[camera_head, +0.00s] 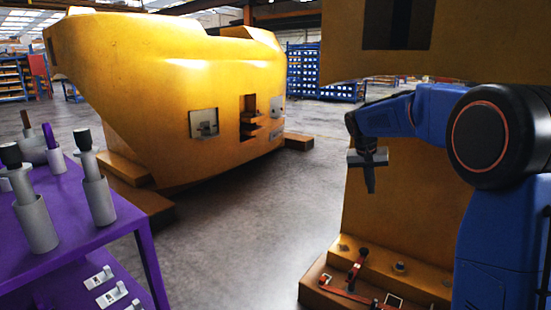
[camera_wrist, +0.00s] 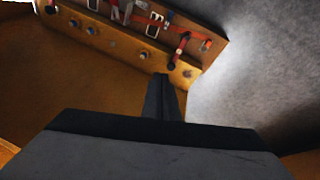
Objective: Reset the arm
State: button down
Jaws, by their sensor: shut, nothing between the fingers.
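My blue arm reaches in from the right of the head view and bends down at its end. My gripper (camera_head: 370,186) hangs from it, pointing down, in front of the yellow-brown casting on the right (camera_head: 395,215). In the wrist view my gripper (camera_wrist: 162,82) shows its fingers together, with nothing between them. It is apart from the strapped ledge (camera_wrist: 125,32) at the foot of that casting. The casting partly lies behind my arm.
A large yellow casting (camera_head: 170,90) rests on wooden blocks at centre left. A purple table (camera_head: 115,228) at left holds grey cylinders with tools. Red straps (camera_head: 357,265) and buckles lie on the right ledge. Grey floor (camera_head: 240,245) between is clear. Blue shelves (camera_head: 303,70) stand far back.

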jog(key=s+a+r+n+t+y, duration=0.1)
jog(key=s, duration=1.2)
jog(key=s+a+r+n+y, duration=0.1)
jog(key=s+r, duration=0.1)
jog(key=s, duration=1.2)
jog(key=s+a+f+n+t, duration=0.1)
jog(key=s+f, duration=0.3)
jog(key=s, duration=0.5)
jog(key=s+a+f+n+y, duration=0.1)
jog(key=s+f, duration=0.4)
jog(key=s, duration=0.5)
jog(key=shift+s+a+f+t, duration=0.15)
jog(key=shift+s+a+t, duration=0.1)
jog(key=shift+t, duration=0.15)
